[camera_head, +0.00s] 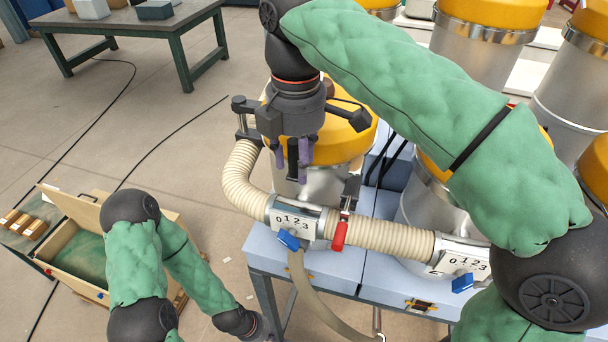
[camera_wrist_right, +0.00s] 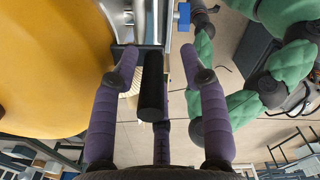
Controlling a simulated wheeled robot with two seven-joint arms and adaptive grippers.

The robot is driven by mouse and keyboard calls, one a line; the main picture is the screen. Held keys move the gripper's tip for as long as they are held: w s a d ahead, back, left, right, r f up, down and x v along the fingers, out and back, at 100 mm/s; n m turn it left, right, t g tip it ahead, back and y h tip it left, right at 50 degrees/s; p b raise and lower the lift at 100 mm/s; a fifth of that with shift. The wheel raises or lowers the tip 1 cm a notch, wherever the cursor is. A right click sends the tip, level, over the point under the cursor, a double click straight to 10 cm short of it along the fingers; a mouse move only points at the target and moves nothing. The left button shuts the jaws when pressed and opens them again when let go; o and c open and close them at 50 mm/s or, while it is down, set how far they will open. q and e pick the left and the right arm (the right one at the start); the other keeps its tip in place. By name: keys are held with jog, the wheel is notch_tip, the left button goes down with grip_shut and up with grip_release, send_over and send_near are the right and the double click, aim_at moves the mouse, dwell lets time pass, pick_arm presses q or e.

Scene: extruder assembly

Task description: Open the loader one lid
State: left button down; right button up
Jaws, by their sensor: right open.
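The yellow lid (camera_head: 345,143) caps the nearest metal loader, the one by the beige hose. My right gripper (camera_head: 300,165) is over the near left side of this lid, its purple fingers pointing down. In the right wrist view the gripper (camera_wrist_right: 162,85) is open, with fingers spread around a black cylindrical handle (camera_wrist_right: 152,88). I cannot tell whether any finger touches the handle. The yellow lid (camera_wrist_right: 60,70) fills the left of that view and appears closed. My left gripper (camera_head: 258,327) is low by the bottom edge, away from the loader; its fingers cannot be made out.
A beige corrugated hose (camera_head: 240,180) curves beside the loader to a numbered valve (camera_head: 295,222) with blue and red levers. More yellow-lidded loaders (camera_head: 485,40) stand behind and to the right. A wooden box (camera_head: 75,250) stands on the left. The floor between is mostly clear.

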jog(key=shift+w+a+f+b, duration=0.35)
jog(key=shift+w+a+f, duration=0.15)
jog(key=shift+w+f, duration=0.35)
jog(key=shift+s+d+r, duration=0.15)
jog(key=shift+s+d, duration=0.25)
jog(key=shift+s, duration=0.2)
jog(key=shift+w+a, duration=0.25)
jog(key=c, duration=0.6)
grip_shut()
jog(key=shift+d, duration=0.1)
